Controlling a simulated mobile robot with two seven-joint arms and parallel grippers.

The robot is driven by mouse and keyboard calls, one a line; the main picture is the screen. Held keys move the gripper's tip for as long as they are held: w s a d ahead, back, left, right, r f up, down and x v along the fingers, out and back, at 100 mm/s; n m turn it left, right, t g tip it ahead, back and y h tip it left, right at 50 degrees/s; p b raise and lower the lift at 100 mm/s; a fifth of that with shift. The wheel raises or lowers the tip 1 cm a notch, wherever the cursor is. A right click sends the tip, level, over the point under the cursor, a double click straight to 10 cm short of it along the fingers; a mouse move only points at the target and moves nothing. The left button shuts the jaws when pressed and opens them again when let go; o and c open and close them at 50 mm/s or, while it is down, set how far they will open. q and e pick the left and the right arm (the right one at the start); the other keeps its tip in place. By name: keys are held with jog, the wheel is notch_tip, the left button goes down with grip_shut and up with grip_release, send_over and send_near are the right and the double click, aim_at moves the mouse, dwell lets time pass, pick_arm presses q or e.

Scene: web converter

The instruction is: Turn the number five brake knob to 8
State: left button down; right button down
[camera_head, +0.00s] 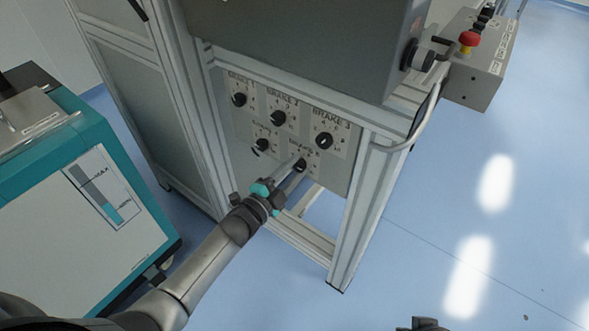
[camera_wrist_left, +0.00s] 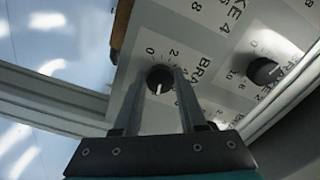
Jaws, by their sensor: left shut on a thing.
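The number five brake knob (camera_head: 300,165) is a black round knob on the lower row of the grey brake panel (camera_head: 237,149). My left gripper (camera_head: 298,168) reaches it from below left and is shut on it. In the left wrist view the same knob (camera_wrist_left: 160,77) sits between the two finger ends, with its white pointer line toward the bottom of the picture. Only a dark part, perhaps of my right gripper (camera_head: 422,324), shows at the bottom edge of the head view.
Other brake knobs are close by: brake 2 (camera_head: 278,118), brake 3 (camera_head: 324,141), and one at lower left (camera_head: 262,145). The metal frame post (camera_head: 353,215) stands right of the panel. A teal and white cabinet (camera_head: 85,200) is at left. The blue floor at right is clear.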

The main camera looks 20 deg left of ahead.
pick_arm(q)
jog(key=shift+m, duration=0.4)
pick_arm(e)
jog(key=shift+w+r, duration=0.1)
jog(key=shift+r, duration=0.05)
pick_arm(q)
jog(key=shift+c, duration=2.3)
grip_release()
jog(key=shift+s+a, duration=0.1)
jog(key=shift+s, duration=0.15)
jog(key=p+v, duration=0.4)
jog(key=v, duration=1)
jog(key=shift+s, duration=0.35)
pick_arm(e)
jog(key=s+f+g, duration=0.1)
jog(key=s+f, duration=0.3)
jog(key=f, duration=0.5)
jog(key=shift+d+g, duration=0.3)
jog(key=shift+d, duration=0.15)
pick_arm(q)
jog(key=shift+a, duration=0.1)
pick_arm(e)
jog(key=shift+s, duration=0.1)
